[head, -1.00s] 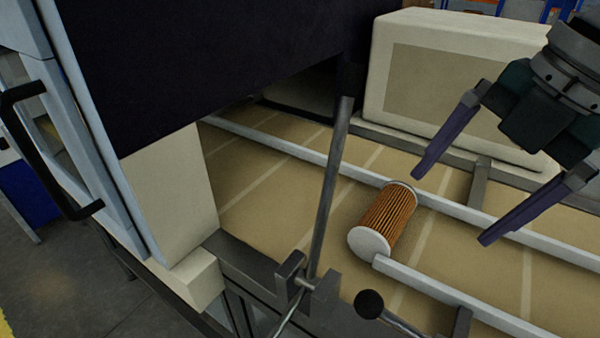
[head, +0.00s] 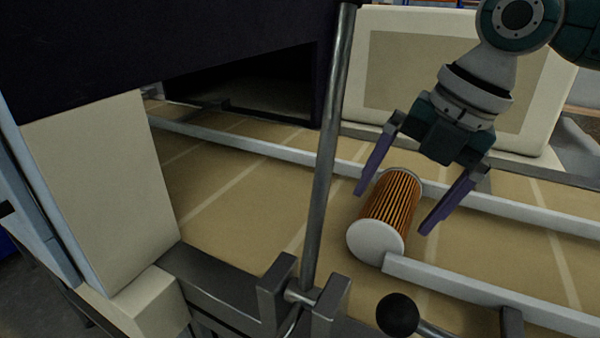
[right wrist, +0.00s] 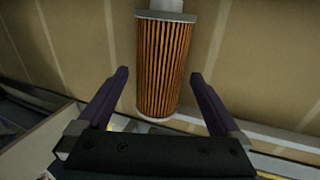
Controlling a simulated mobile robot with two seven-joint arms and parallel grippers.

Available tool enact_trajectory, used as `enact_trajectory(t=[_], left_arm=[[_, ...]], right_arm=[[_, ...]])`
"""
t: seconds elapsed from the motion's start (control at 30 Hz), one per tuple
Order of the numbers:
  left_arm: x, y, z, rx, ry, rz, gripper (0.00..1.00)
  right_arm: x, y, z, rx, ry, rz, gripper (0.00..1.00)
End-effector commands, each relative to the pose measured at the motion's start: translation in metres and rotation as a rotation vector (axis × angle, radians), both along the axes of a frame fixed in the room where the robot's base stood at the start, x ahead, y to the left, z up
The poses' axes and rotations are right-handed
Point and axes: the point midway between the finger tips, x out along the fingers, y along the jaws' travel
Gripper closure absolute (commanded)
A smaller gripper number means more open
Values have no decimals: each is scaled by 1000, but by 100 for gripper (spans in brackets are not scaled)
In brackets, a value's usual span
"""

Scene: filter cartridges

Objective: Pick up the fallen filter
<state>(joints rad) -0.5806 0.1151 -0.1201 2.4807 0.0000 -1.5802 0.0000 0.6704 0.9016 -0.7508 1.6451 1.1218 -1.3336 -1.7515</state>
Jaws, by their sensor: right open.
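The fallen filter (head: 391,207) is an orange pleated cylinder with pale end caps. It lies on its side on the tan conveyor belt, its near white cap by the end of the front guide rail. My right gripper (head: 391,212) is open above the filter, one purple finger on each side of it in the head view. In the right wrist view the filter (right wrist: 163,65) is centred, and its lower end lies between the open fingers (right wrist: 160,82). I see no contact. My left gripper is not in view.
A white front guide rail (head: 480,293) and a rear rail (head: 270,150) run along the belt (head: 240,200). A metal post (head: 328,150) stands left of the filter, with a black knob (head: 397,314) in front. A dark machine housing (head: 170,50) overhangs the left.

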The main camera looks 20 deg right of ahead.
Motion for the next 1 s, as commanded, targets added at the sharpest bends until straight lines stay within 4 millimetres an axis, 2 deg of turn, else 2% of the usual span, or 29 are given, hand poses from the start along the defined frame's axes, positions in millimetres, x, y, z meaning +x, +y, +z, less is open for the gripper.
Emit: enact_trajectory(t=[0.03, 0.13, 0.4, 1.0], left_arm=[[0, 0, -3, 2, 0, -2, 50], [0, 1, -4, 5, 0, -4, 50], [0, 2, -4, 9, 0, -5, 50], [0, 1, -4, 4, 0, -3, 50]], right_arm=[[1, 2, -9, 2, 3, -1, 0], [4, 3, -17, 0, 0, 0, 0], [4, 4, -19, -1, -1, 1, 2], [4, 3, -19, -1, -1, 0, 70]])
